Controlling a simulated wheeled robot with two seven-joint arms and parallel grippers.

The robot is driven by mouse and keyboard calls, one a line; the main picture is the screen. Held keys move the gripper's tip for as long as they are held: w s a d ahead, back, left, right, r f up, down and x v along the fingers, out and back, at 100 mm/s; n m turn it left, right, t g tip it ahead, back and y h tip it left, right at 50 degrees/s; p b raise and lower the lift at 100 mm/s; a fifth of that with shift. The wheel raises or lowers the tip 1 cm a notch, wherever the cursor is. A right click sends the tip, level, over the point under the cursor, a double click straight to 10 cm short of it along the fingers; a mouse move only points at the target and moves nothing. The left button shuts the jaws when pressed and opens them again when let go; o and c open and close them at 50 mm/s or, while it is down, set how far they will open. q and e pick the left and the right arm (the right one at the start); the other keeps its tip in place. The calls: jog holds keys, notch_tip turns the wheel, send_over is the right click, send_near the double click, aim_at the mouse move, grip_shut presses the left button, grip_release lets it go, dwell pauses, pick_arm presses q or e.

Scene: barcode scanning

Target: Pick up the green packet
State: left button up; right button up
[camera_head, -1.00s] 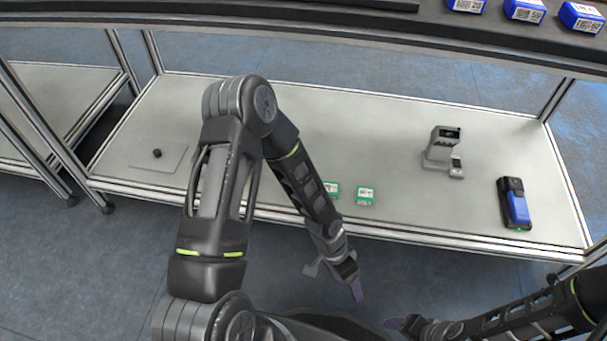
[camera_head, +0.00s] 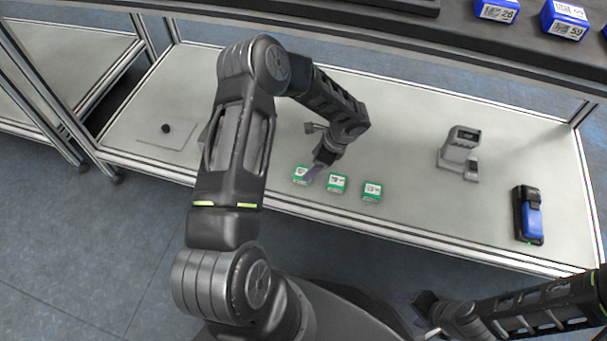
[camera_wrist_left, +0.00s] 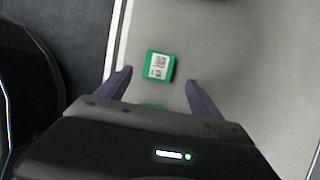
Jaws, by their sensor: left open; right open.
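Three small green packets with white labels lie in a row on the grey table near its front edge: a left one (camera_head: 301,176), a middle one (camera_head: 337,184) and a right one (camera_head: 372,191). My left gripper (camera_head: 316,172) is open above the table, close to the left and middle packets. In the left wrist view a green packet (camera_wrist_left: 160,66) lies just ahead of the open fingertips (camera_wrist_left: 158,84), apart from them. A second bit of green is mostly hidden behind the gripper body. My right gripper (camera_head: 424,308) is open and empty at the bottom, in front of the table.
A grey scanner stand (camera_head: 460,152) stands on the table (camera_head: 410,130) to the right. A blue and black handheld device (camera_head: 530,215) lies at the far right. A plate with a black knob (camera_head: 166,129) is at the left. Blue boxes (camera_head: 565,20) sit on the upper shelf.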

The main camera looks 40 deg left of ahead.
aim_at(305, 171)
pick_arm(q)
jog(key=shift+s+a+f, duration=0.1)
jog(key=shift+a+f, duration=0.15)
jog(key=shift+f, duration=0.35)
jog(key=b+x, duration=0.2)
jog(key=x, duration=0.2)
jog(key=shift+s+f, duration=0.15)
jog(key=shift+f, duration=0.05)
jog(key=shift+a+f, duration=0.25)
jog(key=shift+f, duration=0.1)
jog(key=shift+c, duration=0.2)
jog(key=c, duration=1.6)
jog(key=shift+r, duration=0.1)
